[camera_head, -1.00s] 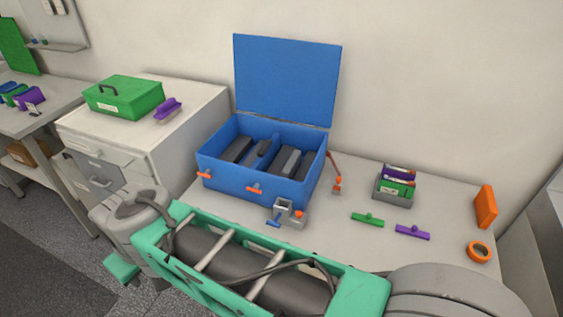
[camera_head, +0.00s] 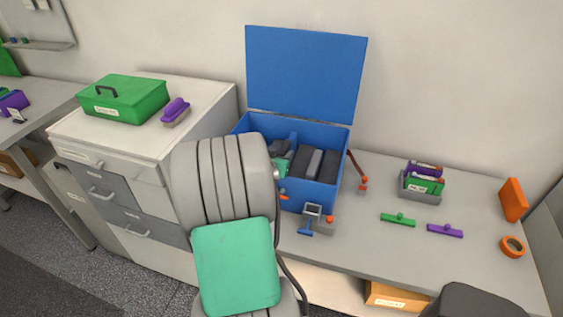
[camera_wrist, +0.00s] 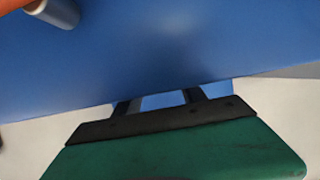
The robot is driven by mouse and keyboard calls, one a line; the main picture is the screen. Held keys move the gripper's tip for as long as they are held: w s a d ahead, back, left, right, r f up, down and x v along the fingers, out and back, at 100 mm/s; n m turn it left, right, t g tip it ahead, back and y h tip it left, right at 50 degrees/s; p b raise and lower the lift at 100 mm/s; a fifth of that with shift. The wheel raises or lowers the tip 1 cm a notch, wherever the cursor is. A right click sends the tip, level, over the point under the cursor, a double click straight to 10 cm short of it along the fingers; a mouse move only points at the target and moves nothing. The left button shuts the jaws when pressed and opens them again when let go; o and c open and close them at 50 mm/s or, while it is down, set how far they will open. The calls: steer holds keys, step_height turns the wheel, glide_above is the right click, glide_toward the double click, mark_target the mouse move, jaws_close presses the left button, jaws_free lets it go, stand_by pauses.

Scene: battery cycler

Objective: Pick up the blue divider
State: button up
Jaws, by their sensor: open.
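A small blue piece (camera_head: 306,229), which looks like the blue divider, is on the table by a grey block in front of the blue box. A blue partition (camera_head: 293,141) also shows inside the open blue box (camera_head: 325,194). My gripper is mostly hidden behind my arm in the head view; a green part of it shows at the box's left side. In the wrist view my gripper (camera_wrist: 160,102) is open, with its two dark fingers apart close to a broad blue surface. Lighter blue shows between the fingers; I cannot tell what it belongs to.
The box lid (camera_head: 305,75) stands upright. A green divider (camera_head: 398,220), a purple divider (camera_head: 445,230) and an orange ring (camera_head: 512,247) lie to the right. A grey holder (camera_head: 418,195) stands behind them. A green case (camera_head: 125,100) is on the left cabinet.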

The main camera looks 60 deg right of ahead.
mark_target(283, 149)
steer(key=p+x, duration=0.1)
steer(key=x, duration=0.3)
steer(key=shift+d+f, duration=0.15)
steer(key=shift+d, duration=0.05)
steer(key=shift+a, duration=0.1)
jaws_close()
steer(key=shift+w, duration=0.1)
stand_by(1.0)
